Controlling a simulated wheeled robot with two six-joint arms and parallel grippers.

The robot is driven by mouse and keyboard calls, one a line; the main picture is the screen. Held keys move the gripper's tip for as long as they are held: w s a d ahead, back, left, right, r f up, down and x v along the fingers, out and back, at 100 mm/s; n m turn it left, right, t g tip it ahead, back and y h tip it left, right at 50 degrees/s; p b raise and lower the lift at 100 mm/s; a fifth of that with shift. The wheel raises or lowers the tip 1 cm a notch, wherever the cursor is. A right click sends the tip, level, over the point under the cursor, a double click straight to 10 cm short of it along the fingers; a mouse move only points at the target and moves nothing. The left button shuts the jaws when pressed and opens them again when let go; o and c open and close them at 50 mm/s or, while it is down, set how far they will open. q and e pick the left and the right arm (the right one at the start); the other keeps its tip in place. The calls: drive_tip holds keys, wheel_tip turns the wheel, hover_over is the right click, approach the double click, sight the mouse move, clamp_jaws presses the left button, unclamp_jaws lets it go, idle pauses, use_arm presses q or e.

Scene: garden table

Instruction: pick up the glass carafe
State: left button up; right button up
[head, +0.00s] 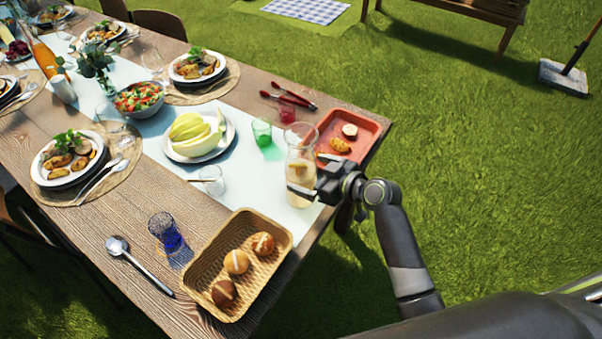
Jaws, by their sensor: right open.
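The glass carafe (300,158) stands upright near the right end of the table, on the pale runner. It is clear, with a pale yellowish liquid in its lower part. My right gripper (309,181) comes in from the right at the carafe's lower body, with its jaws open. One dark finger crosses in front of the carafe and hides a little of it; the other is by its right side. I cannot tell whether the fingers touch the glass. My left gripper is not in view.
A red tray (367,134) lies just behind the carafe, with green (262,131) and red (288,112) glasses to its left. A clear glass (213,182), a melon plate (228,133) and a bread basket (283,238) are nearby. The table's right edge is close.

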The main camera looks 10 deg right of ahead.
drive_tip(key=shift+p+x, duration=0.4)
drive_tip(key=shift+x, duration=1.6)
drive_tip(key=shift+r, duration=0.2)
drive_tip(key=shift+c, duration=0.2)
drive_tip(key=c, duration=1.7)
drive_tip(key=shift+w+r, duration=0.1)
drive_tip(key=shift+w, duration=0.05)
drive_tip(key=shift+c, duration=0.7)
drive_tip(key=shift+r, duration=0.1)
